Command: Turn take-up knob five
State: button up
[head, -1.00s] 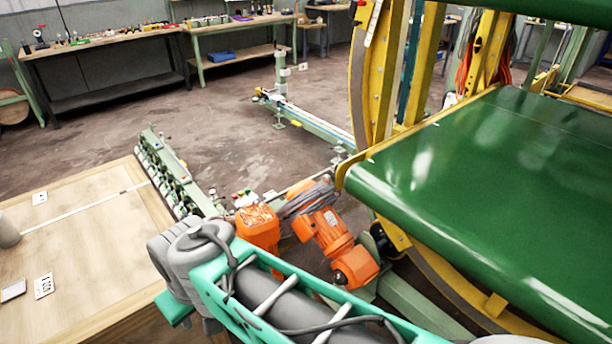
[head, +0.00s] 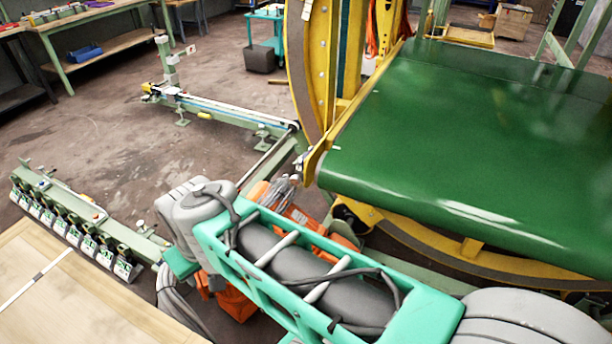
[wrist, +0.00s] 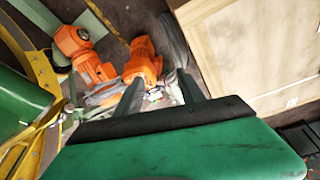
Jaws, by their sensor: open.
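A row of several take-up units with dark knobs and pale labelled plates sits on a green rail (head: 75,215) at the lower left of the head view. Which of them is knob five I cannot tell. My gripper (wrist: 160,88) shows in the wrist view with its two dark fingers apart and nothing between them. It is hidden in the head view, where my green and grey arm reaches across the lower middle. The knobs cannot be made out in the wrist view.
A wooden table (head: 75,300) stands at the lower left, beside the rail. The green belt (head: 470,150) and yellow ring frame (head: 325,60) fill the right. Orange motors (wrist: 95,65) lie near my arm. Open floor (head: 110,130) lies behind the rail.

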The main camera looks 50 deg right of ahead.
jog(key=shift+o, duration=1.2)
jog(key=w+d+f+m+t+h+b, duration=0.1)
jog(key=w+d+f+m+h+b, duration=0.1)
jog(key=w+d+f+m+b, duration=0.2)
jog(key=w+d+f+b, duration=0.3)
jog(key=w+d+f, duration=0.1)
jog(key=w, duration=0.1)
jog(key=m+h+b, duration=1.2)
jog(key=h+b, duration=0.3)
jog(key=b, duration=0.7)
send_near(294, 182)
jog(key=d, duration=0.2)
jog(key=shift+t, duration=0.3)
jog(key=b+x, duration=0.1)
jog(key=x, duration=0.6)
jog(key=shift+w+d, duration=0.1)
jog(key=shift+c, duration=0.4)
